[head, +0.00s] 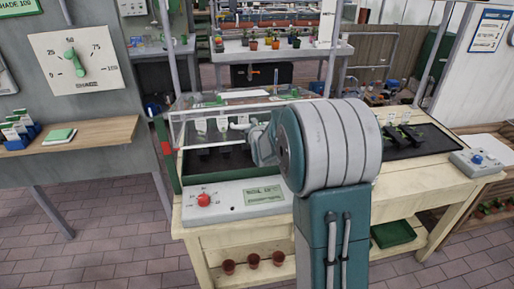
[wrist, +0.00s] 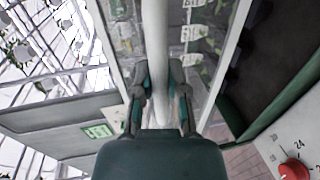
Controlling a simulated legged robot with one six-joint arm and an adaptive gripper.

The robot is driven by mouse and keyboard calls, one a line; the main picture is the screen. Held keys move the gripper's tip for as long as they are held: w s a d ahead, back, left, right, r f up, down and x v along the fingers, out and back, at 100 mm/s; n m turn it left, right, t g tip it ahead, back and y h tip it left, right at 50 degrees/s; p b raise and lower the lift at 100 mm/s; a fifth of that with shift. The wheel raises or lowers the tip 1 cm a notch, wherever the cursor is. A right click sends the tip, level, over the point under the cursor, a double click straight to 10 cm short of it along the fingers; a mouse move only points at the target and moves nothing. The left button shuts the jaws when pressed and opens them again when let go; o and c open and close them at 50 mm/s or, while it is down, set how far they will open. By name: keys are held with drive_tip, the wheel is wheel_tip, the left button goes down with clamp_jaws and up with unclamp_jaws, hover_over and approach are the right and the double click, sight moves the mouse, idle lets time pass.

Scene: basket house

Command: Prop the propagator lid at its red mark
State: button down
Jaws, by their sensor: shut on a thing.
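The propagator stands on the cream bench at centre left, its clear lid (head: 200,108) pale-framed above dark trays. A red mark (head: 166,148) shows on the green upright at its left end. My gripper (wrist: 158,85) is shut on a pale round bar, the lid handle (wrist: 156,35), which runs between its fingers in the wrist view. The handle also shows in the head view (head: 240,125), with part of my gripper at its right end. My arm hides the right part of the propagator. I cannot tell the lid's exact angle against the mark.
The propagator's front panel has a red knob (head: 204,200). The bench (head: 460,190) also bears a black tray (head: 425,140) and a blue-knob box (head: 480,161) at right. A wall shelf (head: 90,135) with packets is at left. Paved floor lies in front.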

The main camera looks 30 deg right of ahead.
drive_tip(key=shift+w+r, duration=0.35)
drive_tip(key=shift+r, duration=0.3)
drive_tip(key=shift+w+r, duration=0.3)
drive_tip(key=shift+r, duration=0.35)
drive_tip(key=c, duration=0.6)
unclamp_jaws()
drive_tip(key=shift+c, duration=0.2)
drive_tip(key=shift+s+r, duration=0.1)
drive_tip(key=shift+s, duration=0.4)
drive_tip(key=v, duration=1.1)
drive_tip(key=shift+a, duration=0.25)
